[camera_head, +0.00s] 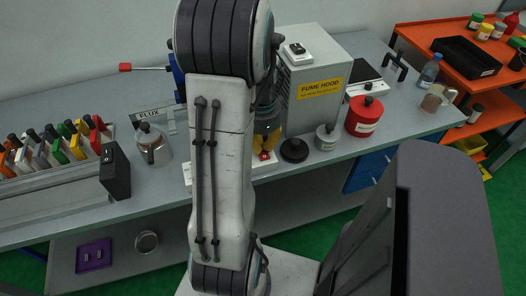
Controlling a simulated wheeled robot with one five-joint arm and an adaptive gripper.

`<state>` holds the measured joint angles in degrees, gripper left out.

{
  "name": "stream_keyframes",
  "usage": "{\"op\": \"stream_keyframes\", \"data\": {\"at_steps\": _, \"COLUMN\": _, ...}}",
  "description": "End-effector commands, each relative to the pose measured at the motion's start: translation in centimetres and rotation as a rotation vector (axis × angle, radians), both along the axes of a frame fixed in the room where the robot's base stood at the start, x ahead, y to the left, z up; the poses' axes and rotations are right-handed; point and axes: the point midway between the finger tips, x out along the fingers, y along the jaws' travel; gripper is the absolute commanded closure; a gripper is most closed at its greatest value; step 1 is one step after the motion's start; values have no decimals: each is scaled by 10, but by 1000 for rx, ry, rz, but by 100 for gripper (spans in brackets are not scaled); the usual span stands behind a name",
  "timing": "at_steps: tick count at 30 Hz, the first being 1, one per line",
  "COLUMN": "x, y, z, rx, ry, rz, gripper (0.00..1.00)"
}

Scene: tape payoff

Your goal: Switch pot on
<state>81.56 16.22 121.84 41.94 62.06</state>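My arm stands across the middle of the camera_head view and hides part of the bench. My gripper (267,145), with yellow-orange fingers, is low over a white base (264,168) on the bench, just right of my arm. A small red spot, maybe a switch (265,156), shows at the fingertips. I cannot tell whether they touch it, or whether the fingers are open or shut. Lidded pots on the bench are a silver one (153,147) left of my arm, and a small grey one (326,138) and a red one (364,116) to the right.
A black round lid-like thing (294,150) lies close right of my gripper. The fume hood box (318,88) stands behind it. A black box with a switch (115,172) and a rack of coloured-handled tools (55,147) are left. An orange shelf (420,38) is at right.

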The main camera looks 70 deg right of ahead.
Motion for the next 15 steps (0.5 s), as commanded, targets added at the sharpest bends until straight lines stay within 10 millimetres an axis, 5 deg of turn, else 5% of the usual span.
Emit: {"op": "stream_keyframes", "data": {"at_steps": 15, "x": 0, "y": 0, "z": 1, "rx": 0, "ry": 0, "rz": 0, "gripper": 100}}
